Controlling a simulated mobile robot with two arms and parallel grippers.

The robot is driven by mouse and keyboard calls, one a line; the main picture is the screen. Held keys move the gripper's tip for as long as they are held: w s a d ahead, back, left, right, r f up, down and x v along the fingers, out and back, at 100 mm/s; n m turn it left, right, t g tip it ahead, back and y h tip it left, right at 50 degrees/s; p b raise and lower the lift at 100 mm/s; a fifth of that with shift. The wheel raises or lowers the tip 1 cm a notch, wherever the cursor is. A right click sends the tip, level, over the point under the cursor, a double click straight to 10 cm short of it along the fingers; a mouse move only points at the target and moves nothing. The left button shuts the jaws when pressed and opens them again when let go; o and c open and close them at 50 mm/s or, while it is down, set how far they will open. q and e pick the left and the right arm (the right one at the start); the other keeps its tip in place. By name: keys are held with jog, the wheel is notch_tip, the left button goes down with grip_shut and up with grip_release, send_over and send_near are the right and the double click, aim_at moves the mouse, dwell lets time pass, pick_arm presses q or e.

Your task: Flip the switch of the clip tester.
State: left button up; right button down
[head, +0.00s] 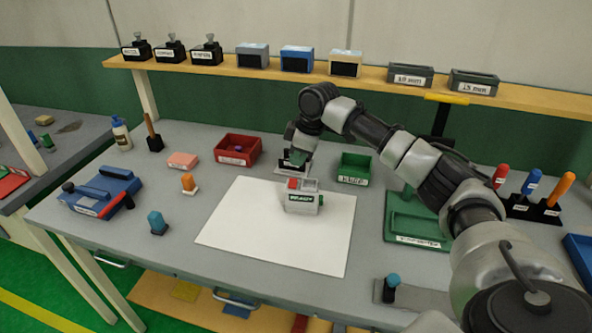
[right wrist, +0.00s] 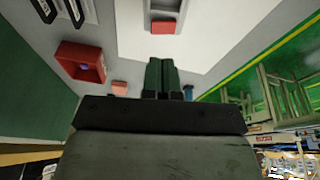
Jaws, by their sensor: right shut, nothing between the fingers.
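My left gripper is not in view.
A red bin (head: 238,150) and a green bin (head: 354,168) flank my right gripper. A green tray (head: 418,225) lies to the right, a blue fixture (head: 98,192) to the left. The white sheet (head: 270,250) is bare in front of the box. A shelf (head: 380,80) runs behind.

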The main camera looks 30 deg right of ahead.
aim_at(293, 180)
jog(key=x, duration=0.4)
jog(key=shift+s+d+f+p, duration=0.1)
jog(key=shift+d+f+p, duration=0.2)
jog(key=shift+p, duration=0.1)
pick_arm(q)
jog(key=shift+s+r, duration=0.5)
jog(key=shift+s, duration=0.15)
pick_arm(e)
jog(key=shift+d+f, duration=0.1)
jog(key=shift+f, duration=0.6)
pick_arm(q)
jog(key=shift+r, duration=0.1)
